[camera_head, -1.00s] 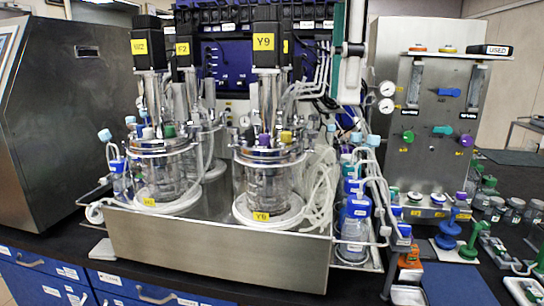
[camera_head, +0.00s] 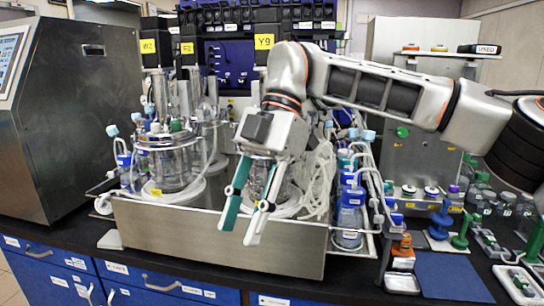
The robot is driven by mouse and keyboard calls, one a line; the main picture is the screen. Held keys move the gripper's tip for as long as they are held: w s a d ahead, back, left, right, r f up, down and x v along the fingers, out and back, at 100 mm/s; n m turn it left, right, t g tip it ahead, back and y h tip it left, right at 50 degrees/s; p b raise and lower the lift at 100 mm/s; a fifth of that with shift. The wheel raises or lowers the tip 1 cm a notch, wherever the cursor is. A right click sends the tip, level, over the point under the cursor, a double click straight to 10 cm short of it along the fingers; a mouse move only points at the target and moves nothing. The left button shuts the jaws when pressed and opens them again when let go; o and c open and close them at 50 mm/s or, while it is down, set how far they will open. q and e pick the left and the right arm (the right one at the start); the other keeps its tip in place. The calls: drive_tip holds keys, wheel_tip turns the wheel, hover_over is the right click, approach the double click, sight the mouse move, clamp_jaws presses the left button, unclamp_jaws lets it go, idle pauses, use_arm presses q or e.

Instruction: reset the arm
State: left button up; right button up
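My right arm (camera_head: 385,88) comes in from the right and reaches across the front of the bioreactors. My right gripper (camera_head: 240,232) points down and is open and empty. Its teal and white fingers stand apart in front of the steel tray's front wall (camera_head: 180,236). The arm and gripper hide much of the Y9 bioreactor; its black motor head (camera_head: 265,36) shows above. The left bioreactor (camera_head: 168,165) stands clear of the gripper on the tray. My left gripper is not in view.
Tubing (camera_head: 318,180) and blue-capped bottles (camera_head: 350,205) stand close to the gripper's right. A steel cabinet (camera_head: 80,110) stands at the left. A dark blue mat (camera_head: 452,276) at the front right is bare.

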drive_tip(key=s+a+f+n+g+y, duration=0.2)
drive_tip(key=s+a+g+y, duration=0.1)
drive_tip(key=a+y, duration=0.35)
drive_tip(key=s+a+f+n+g+y, duration=0.3)
drive_tip(key=s+a+y, duration=0.15)
drive_tip(key=a, duration=0.25)
drive_tip(key=w+d+f+m+t+y, duration=0.2)
drive_tip(key=w+d+m+t+y, duration=0.1)
drive_tip(key=w+m+t+y, duration=0.35)
drive_tip(key=w+d+f+m+t+y, duration=0.3)
drive_tip(key=w+m+t, duration=0.3)
drive_tip(key=t, duration=0.4)
drive_tip(key=w+d+f+m+t+h, duration=0.3)
drive_tip(key=d+f+m+t+h, duration=0.8)
drive_tip(key=f, duration=0.4)
drive_tip(key=s+d+f+m+g+h, duration=0.1)
drive_tip(key=s+d+f+m+h, duration=0.2)
drive_tip(key=d+f, duration=0.45)
drive_tip(key=s+d+f+m+h, duration=0.2)
drive_tip(key=s+d+f+h, duration=0.15)
drive_tip(key=f, duration=0.65)
drive_tip(key=s+d+f+g+h, duration=0.4)
drive_tip(key=s+d+f, duration=0.6)
drive_tip(key=s+f, duration=0.3)
drive_tip(key=shift+g, duration=0.45)
